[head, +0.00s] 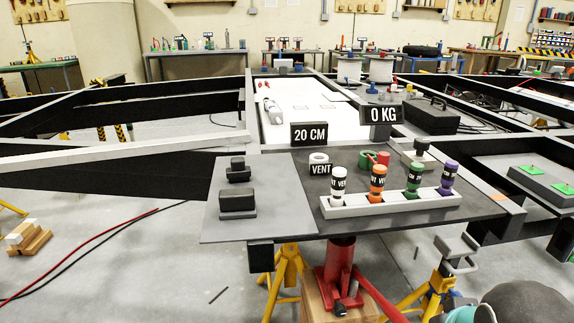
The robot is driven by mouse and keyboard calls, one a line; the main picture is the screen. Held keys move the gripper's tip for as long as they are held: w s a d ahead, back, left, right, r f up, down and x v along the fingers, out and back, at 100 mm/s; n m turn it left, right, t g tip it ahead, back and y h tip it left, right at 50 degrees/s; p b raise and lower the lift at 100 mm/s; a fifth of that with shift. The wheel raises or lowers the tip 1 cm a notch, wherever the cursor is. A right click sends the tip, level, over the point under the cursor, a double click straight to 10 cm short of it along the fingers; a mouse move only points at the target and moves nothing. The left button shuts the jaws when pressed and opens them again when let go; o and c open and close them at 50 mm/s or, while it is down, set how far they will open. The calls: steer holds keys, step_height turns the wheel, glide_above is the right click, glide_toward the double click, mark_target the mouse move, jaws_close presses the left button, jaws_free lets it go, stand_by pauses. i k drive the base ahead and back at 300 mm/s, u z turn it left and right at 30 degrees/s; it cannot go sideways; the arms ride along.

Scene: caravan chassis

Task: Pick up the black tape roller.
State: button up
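In the head view, two black items stand on a grey sheet at the left of the dark work table. The farther one (238,171) is a small dark body with a knob-like top on a flat base. The nearer one (237,202) is a wider black block on a flat grey base. I cannot tell for sure whether either is the black tape roller. Nothing of mine touches them. A dark rounded part with a teal piece, at the bottom right corner, looks like my arm. No gripper fingers show.
A white rack (390,205) holds several coloured-cap bottles on the table's right. Behind it are a white roll (318,158), a red and green item (374,160) and a grey-based device (419,155). Signs (309,133) stand behind. The grey sheet's front (275,222) is clear.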

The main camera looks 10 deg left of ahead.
mark_target(238, 171)
steer(key=z, duration=1.65)
steer(key=k, duration=1)
steer(key=u, duration=1.7)
steer(key=i, duration=0.5)
